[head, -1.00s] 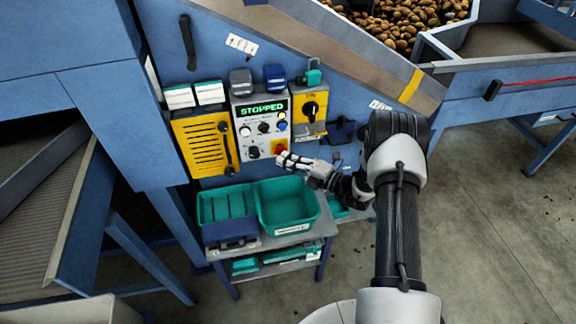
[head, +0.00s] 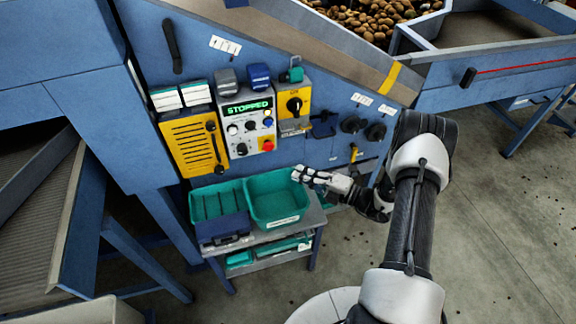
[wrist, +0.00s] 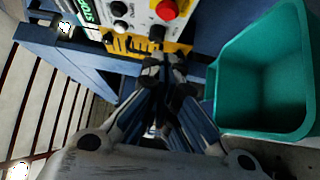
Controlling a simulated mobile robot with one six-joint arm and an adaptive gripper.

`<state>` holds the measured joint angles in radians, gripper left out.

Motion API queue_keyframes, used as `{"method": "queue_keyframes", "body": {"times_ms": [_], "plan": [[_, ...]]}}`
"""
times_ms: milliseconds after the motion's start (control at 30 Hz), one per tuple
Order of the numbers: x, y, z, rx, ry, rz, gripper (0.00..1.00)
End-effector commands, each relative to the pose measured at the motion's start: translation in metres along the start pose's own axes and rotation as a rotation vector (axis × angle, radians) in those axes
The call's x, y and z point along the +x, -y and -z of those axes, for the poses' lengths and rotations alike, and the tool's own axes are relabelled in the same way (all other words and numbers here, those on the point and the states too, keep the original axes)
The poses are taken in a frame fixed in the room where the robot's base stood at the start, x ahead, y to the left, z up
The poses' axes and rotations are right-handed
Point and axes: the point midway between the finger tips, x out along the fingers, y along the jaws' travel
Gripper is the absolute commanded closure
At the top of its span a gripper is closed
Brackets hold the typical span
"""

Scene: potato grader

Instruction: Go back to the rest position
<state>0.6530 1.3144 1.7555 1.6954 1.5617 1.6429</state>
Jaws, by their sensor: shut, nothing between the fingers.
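My gripper (head: 300,175) is shut and empty in the head view. It is in front of the blue machine, just above the rim of the right teal bin, below the control panel; I cannot tell if it touches the bin. In the wrist view its fingers (wrist: 165,65) are together, pointing toward the panel's lower edge. The control panel (head: 248,125) reads STOPPED in green and has a red button (head: 267,145) at its lower right. The red button also shows at the top of the wrist view (wrist: 168,9).
The right teal bin (head: 278,222) and a ribbed teal tray (head: 217,204) stand on a small cart (head: 318,217). A yellow vented box (head: 190,146) and a yellow switch box (head: 294,104) flank the panel. Potatoes (head: 365,18) lie in the hopper above.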

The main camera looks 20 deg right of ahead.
Motion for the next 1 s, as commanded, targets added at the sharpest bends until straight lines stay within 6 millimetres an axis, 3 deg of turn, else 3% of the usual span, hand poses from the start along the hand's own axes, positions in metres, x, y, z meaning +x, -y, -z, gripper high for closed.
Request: {"method": "queue_keyframes", "body": {"times_ms": [200, 767, 867, 1000], "plan": [[-0.013, 0.0, 0.0, 0.0, 0.0, 0.0, 1.0], [-0.012, -0.004, 0.001, -0.015, -0.011, 0.002, 1.0], [-0.004, -0.022, 0.008, -0.091, -0.068, 0.014, 1.0], [0.015, -0.072, 0.038, -0.335, -0.253, 0.049, 1.0]]}}
